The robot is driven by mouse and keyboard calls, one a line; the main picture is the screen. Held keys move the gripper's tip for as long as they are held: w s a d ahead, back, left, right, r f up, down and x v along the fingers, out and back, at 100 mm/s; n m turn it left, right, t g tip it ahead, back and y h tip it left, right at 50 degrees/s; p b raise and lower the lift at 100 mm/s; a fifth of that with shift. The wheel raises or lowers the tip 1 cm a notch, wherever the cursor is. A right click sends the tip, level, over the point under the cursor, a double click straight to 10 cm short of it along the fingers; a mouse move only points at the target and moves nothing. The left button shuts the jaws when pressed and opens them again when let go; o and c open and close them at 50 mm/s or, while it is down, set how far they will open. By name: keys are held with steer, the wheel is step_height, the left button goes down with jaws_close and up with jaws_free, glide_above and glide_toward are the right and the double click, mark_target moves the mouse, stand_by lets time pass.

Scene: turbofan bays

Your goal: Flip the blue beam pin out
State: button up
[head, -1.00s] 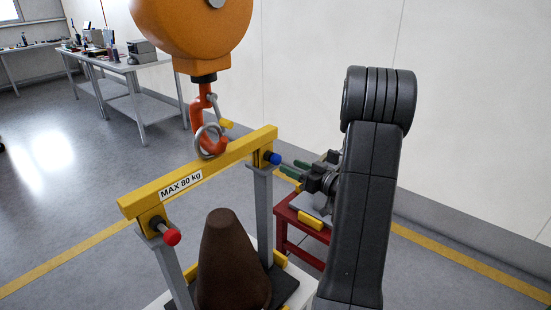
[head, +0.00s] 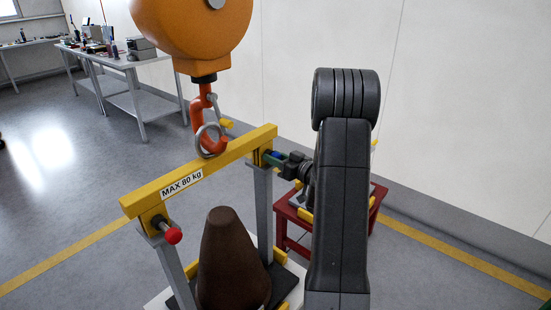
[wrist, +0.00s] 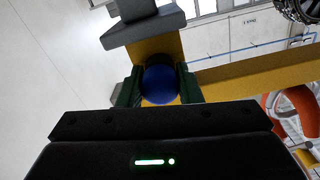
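The blue beam pin (wrist: 159,84) shows its round head in the wrist view, at the end of the yellow beam (head: 205,170). In the head view the pin's blue head (head: 277,154) is partly hidden by my gripper. My gripper (wrist: 159,88) has its dark green fingers on either side of the pin head, very close to it. I cannot tell whether they touch it. The beam carries a "MAX 80 kg" label and hangs by a ring on an orange hook (head: 208,130). A red pin (head: 173,235) sits at the beam's near end.
Grey uprights (head: 173,268) stand under both beam ends, with a brown cone (head: 232,262) between them. A red stand (head: 292,216) is behind my arm. An orange hoist body (head: 193,32) hangs above. The floor on the left is open, with workbenches (head: 125,62) farther back.

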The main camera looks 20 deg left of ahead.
jaws_close()
steer(key=b+v, duration=0.1)
steer(key=v, duration=0.2)
steer(key=shift+s+d+f, duration=0.1)
steer(key=shift+d, duration=0.2)
steer(key=o, duration=0.8)
jaws_free()
steer(key=shift+d, duration=0.15)
steer(key=shift+c, duration=0.2)
steer(key=b+v, duration=0.1)
steer(key=v, duration=1.2)
steer(key=shift+s+d+b, duration=0.25)
steer(key=shift+d+b, duration=0.1)
steer(key=p+x, duration=0.2)
steer(key=x, duration=1.3)
